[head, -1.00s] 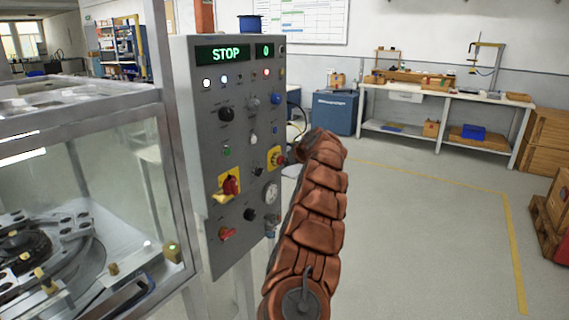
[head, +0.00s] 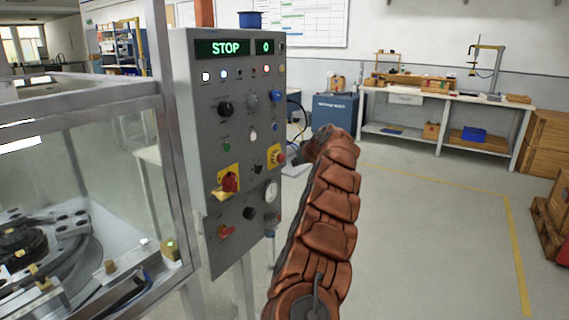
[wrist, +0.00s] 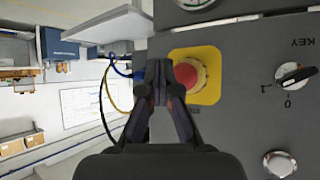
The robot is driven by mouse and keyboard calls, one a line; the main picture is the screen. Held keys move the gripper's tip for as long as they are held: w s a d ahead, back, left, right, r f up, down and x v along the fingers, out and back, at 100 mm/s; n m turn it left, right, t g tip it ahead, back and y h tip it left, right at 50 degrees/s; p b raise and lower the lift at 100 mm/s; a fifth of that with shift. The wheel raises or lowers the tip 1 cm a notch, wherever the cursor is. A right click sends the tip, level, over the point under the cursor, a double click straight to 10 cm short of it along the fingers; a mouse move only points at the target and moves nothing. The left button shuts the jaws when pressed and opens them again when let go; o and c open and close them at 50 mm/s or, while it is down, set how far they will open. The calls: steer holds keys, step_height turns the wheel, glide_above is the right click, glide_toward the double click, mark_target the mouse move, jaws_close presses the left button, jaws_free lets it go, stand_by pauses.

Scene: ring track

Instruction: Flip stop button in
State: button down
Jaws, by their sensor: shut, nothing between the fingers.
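The stop button is a red mushroom knob (wrist: 188,75) on a yellow square plate (wrist: 208,92) in the wrist view. In the head view the red button (head: 279,157) sits on its yellow plate at the right edge of the grey control panel (head: 205,130). My gripper (wrist: 157,82) is shut and empty, its fingertips beside the button at the plate's edge in the wrist view. Whether the fingertips touch the button I cannot tell. The panel display (head: 225,48) reads STOP.
A key switch (wrist: 292,77) and a silver knob (wrist: 279,163) stand out from the panel near the button. A glazed machine enclosure (head: 80,190) stands left.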

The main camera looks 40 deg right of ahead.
steer(key=shift+s+d+b, duration=0.25)
steer(key=shift+s+b, duration=0.25)
steer(key=shift+s, duration=0.3)
steer(key=shift+s+d+b, duration=0.2)
steer(key=shift+s+b, duration=0.3)
steer(key=shift+s, duration=0.3)
